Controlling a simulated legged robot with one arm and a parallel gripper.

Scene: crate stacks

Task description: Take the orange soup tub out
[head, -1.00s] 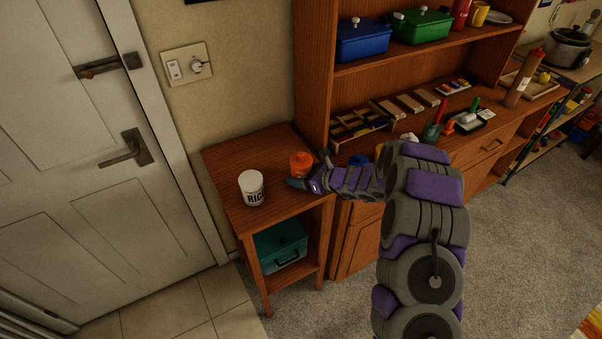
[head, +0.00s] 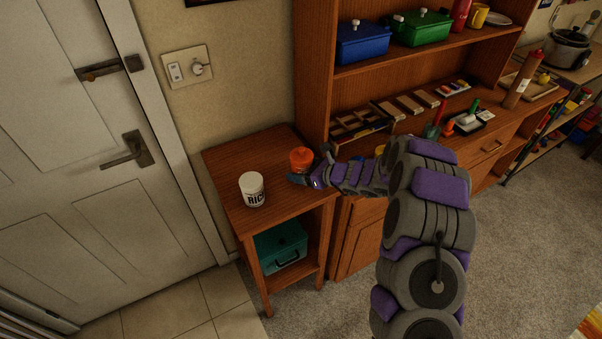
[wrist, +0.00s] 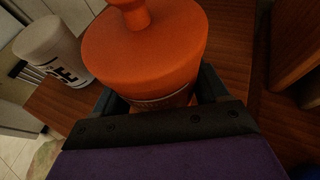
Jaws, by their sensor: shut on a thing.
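The orange soup tub (head: 301,158) is at the back of the small wooden side table (head: 232,183), near the tall cabinet. It is upright, with an orange lid and a knob on top. My gripper (head: 302,177) is shut on it from the right and front. In the wrist view the tub (wrist: 145,50) fills the upper middle, between the two dark fingers, and its lower part is hidden by my gripper. I cannot tell for sure whether its base touches the table.
A white tub lettered "RICE" (head: 252,190) stands on the same table, to the left and front, apart from the orange tub. A teal box (head: 281,248) sits on the shelf below. The tall cabinet (head: 313,75) rises close at the right. The table's back left is clear.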

